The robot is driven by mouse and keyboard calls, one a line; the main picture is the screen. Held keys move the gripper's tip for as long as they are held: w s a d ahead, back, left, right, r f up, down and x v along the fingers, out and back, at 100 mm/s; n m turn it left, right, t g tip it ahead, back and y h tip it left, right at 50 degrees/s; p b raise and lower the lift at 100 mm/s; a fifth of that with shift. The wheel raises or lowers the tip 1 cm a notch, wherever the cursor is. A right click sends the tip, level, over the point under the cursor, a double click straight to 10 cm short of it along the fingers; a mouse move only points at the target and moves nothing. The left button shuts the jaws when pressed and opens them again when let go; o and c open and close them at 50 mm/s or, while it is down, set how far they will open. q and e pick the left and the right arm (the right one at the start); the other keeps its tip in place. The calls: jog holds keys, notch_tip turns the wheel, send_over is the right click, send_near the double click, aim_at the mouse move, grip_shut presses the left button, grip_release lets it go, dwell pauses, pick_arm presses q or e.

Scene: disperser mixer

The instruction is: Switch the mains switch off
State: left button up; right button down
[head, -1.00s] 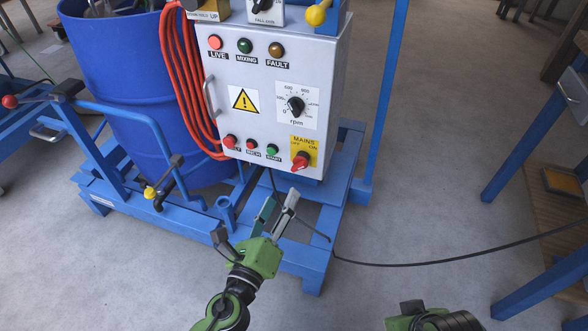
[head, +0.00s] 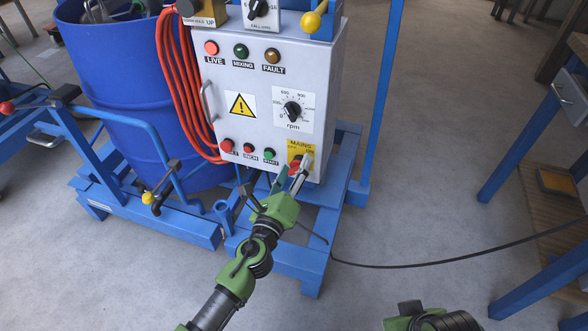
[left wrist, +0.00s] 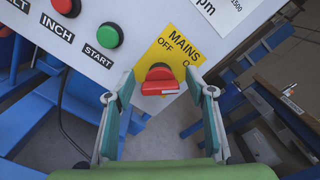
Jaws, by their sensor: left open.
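The mains switch is a red rotary knob on a yellow plate (head: 299,148) at the lower right of the grey control box (head: 262,90). In the left wrist view the red knob (left wrist: 160,79) shows between my fingers, below the OFF label; the ON label at the right is partly hidden by a finger. My left gripper (head: 292,172) is open, its fingertips on either side of the knob; it also shows in the left wrist view (left wrist: 158,92). I cannot tell whether either finger touches the knob. The right gripper's jaws are out of view.
Green START (left wrist: 109,35) and red INCH (left wrist: 66,6) buttons sit left of the switch. The rpm dial (head: 292,110) is above it. The red LIVE lamp (head: 211,48) looks bright. Orange cable (head: 178,80) hangs beside the blue drum (head: 130,100). A blue frame (head: 275,255) lies below.

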pick_arm(q)
jog(key=c, duration=1.1)
jog(key=shift+f+n, duration=0.1)
jog(key=shift+n, duration=0.3)
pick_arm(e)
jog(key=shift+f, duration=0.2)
pick_arm(q)
jog(key=n+b, duration=0.1)
jog(key=n, duration=0.5)
jog(key=shift+f+n, duration=0.1)
jog(key=shift+n, duration=0.3)
jog(key=n, duration=0.4)
jog(key=n+p, duration=0.2)
jog(key=n, duration=0.3)
jog(key=shift+f, duration=0.15)
jog(key=shift+f+n, duration=0.1)
jog(key=shift+n, duration=0.7)
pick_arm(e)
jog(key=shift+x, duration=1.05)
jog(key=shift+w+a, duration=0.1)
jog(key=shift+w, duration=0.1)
